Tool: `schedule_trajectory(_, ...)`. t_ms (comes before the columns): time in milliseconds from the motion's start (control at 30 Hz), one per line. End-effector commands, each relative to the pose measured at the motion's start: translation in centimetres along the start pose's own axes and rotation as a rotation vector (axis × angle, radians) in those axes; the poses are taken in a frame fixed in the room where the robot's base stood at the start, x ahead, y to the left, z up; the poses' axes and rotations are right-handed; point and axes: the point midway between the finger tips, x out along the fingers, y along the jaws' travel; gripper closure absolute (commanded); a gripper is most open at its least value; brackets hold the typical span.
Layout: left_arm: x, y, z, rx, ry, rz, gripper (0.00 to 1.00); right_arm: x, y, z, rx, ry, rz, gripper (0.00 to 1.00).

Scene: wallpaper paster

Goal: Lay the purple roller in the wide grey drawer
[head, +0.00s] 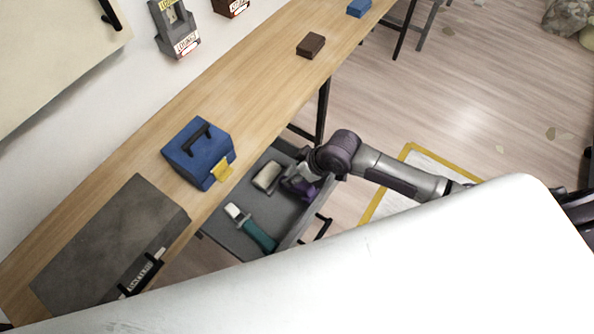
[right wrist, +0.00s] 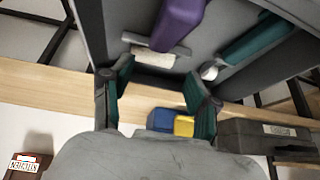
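The purple roller (head: 303,190) lies in the open wide grey drawer (head: 243,240), partly hidden by my right gripper in the head view. Its purple handle (right wrist: 180,20) and pale roller head (right wrist: 154,58) show in the right wrist view, beyond the fingertips. My right gripper (right wrist: 156,76) is open, with its teal-padded fingers apart and nothing held between them. In the head view the right gripper (head: 296,178) is over the drawer's far part, close to the purple handle. My left gripper is not in view.
A teal-handled tool (head: 258,236) with a white head lies in the same drawer. A blue box (head: 199,153) with a yellow tab stands on the wooden bench (head: 255,65) beside it. A dark grey case (head: 110,245) lies nearer. A large white surface hides the bottom of the head view.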

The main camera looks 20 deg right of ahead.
Motion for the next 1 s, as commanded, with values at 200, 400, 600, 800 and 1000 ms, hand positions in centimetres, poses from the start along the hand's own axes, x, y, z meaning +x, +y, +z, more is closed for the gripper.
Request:
schedule_trajectory(200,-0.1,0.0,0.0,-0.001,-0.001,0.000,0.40,-0.4,0.0,-0.2,-0.001,0.000,0.001,0.40)
schedule_trajectory(400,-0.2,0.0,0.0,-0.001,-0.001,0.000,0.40,-3.2,0.0,-0.6,-0.002,0.000,0.001,0.40)
schedule_trajectory(600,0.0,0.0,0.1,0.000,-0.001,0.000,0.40,-7.8,0.0,-0.6,-0.004,0.000,0.003,0.40)
schedule_trajectory(800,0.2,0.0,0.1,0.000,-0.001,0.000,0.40,-11.3,0.0,-0.6,-0.001,-0.001,0.002,0.40)
schedule_trajectory(1000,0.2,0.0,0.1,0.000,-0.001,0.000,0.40,-12.9,-0.1,-0.6,0.000,-0.001,-0.001,0.40)
